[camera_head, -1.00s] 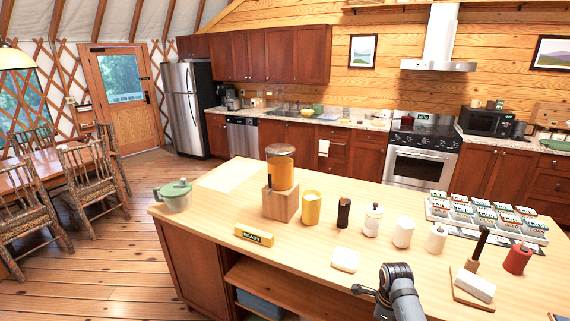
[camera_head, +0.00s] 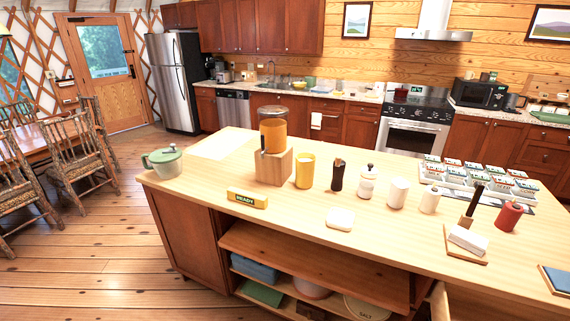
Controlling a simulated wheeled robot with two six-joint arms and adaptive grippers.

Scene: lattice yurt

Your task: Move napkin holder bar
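The napkin holder (camera_head: 464,259) is a flat wooden base on the right part of the island, with a stack of white napkins (camera_head: 468,240) on it. A dark upright bar (camera_head: 475,200) with a wooden lower part stands at the back of the napkins; whether it touches them I cannot tell. Neither of my grippers shows in this view.
A blue item (camera_head: 555,279) lies near the right edge.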

